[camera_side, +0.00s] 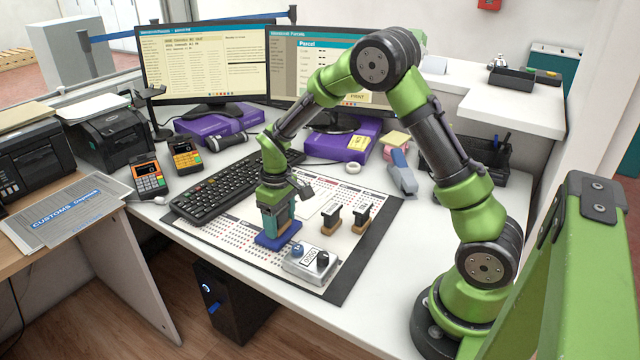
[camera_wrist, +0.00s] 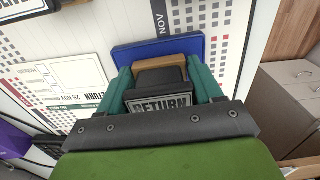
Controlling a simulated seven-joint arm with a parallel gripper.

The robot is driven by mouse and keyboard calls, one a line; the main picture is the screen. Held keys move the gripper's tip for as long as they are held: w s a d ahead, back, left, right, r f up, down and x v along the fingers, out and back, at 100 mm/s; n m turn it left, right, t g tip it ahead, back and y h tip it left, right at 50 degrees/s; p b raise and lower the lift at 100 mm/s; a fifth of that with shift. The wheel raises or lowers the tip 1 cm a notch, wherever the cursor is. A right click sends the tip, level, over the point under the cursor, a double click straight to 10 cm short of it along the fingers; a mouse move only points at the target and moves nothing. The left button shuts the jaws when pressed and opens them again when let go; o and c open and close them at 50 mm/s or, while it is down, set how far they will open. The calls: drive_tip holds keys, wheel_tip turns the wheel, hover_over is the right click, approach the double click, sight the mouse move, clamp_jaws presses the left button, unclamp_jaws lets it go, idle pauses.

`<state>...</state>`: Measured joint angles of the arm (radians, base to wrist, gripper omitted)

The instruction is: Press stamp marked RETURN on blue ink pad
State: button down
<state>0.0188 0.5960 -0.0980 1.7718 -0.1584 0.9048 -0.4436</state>
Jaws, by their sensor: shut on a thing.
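My gripper (camera_side: 277,222) points down over the blue ink pad (camera_side: 265,241) near the front of the desk mat. In the wrist view, its green fingers (camera_wrist: 167,88) are shut on the stamp marked RETURN (camera_wrist: 165,103). The stamp has a dark body with a light label and a wooden base. The blue ink pad (camera_wrist: 200,42) shows just beyond that base. In the side view, the stamp is mostly hidden between the fingers and looks upright, at or just above the pad. I cannot tell whether its underside touches the pad.
Two other stamps (camera_side: 330,220) (camera_side: 362,219) stand on the mat to the right. The keyboard (camera_side: 225,188) lies behind to the left. A printed card (camera_wrist: 70,85) lies beside the pad.

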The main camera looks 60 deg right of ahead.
drive_tip(key=shift+f, duration=0.3)
idle(0.5)
drive_tip(key=shift+r, duration=3.05)
